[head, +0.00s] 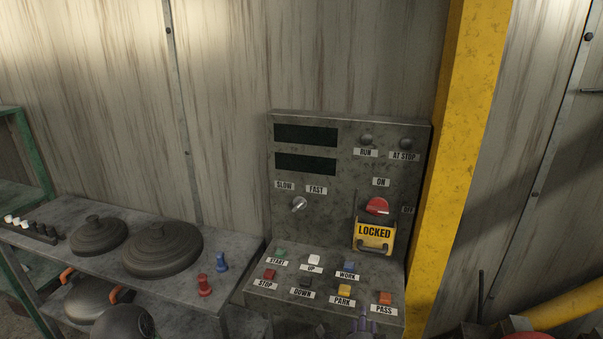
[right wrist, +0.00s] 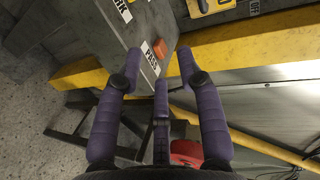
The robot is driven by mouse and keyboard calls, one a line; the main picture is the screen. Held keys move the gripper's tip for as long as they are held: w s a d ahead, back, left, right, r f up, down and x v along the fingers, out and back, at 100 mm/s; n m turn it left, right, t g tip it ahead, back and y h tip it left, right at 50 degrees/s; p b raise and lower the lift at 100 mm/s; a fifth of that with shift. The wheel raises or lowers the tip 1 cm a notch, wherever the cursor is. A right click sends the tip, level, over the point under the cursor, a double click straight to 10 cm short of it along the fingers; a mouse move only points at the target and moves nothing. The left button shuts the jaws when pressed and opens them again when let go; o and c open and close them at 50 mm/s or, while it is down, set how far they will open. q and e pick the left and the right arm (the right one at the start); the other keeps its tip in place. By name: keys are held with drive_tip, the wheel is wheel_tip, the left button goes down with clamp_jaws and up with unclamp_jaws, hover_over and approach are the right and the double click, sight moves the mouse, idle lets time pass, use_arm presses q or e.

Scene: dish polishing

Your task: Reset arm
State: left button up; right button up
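My right gripper (head: 362,326) shows only in part at the bottom edge of the head view, as purple fingertips in front of the control panel's lower edge. The right wrist view shows its three purple fingers (right wrist: 159,68) spread apart with nothing between them. The orange PASS button (right wrist: 159,48) lies beyond the fingertips there; it also shows at the panel's lower right in the head view (head: 385,298). The fingers look apart from it. My left gripper is not in view.
The grey control panel (head: 345,185) carries several buttons, a knob (head: 299,204) and a yellow LOCKED tag (head: 374,235) under a red switch (head: 377,206). A yellow post (head: 462,140) stands at its right. A metal table (head: 75,215) with dark round discs (head: 163,250) is at left.

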drive_tip(key=s+a+f+n+g+y, duration=0.1)
drive_tip(key=s+f+n+g, duration=0.15)
drive_tip(key=f, duration=0.45)
drive_tip(key=s+a+f+n+g+y, duration=0.15)
drive_tip(key=f+n, duration=0.25)
drive_tip(key=f, duration=0.4)
drive_tip(key=s+f+n+g+y, duration=0.1)
drive_tip(key=f+n+g+y, duration=0.15)
drive_tip(key=f, duration=0.45)
drive_tip(key=s+a+f+n+g+y, duration=0.2)
drive_tip(key=s+f+n+g, duration=0.5)
drive_tip(key=s+f, duration=0.7)
drive_tip(key=shift+s+a+f+n, duration=0.15)
drive_tip(key=shift+s+f+n, duration=0.25)
drive_tip(key=shift+s, duration=0.75)
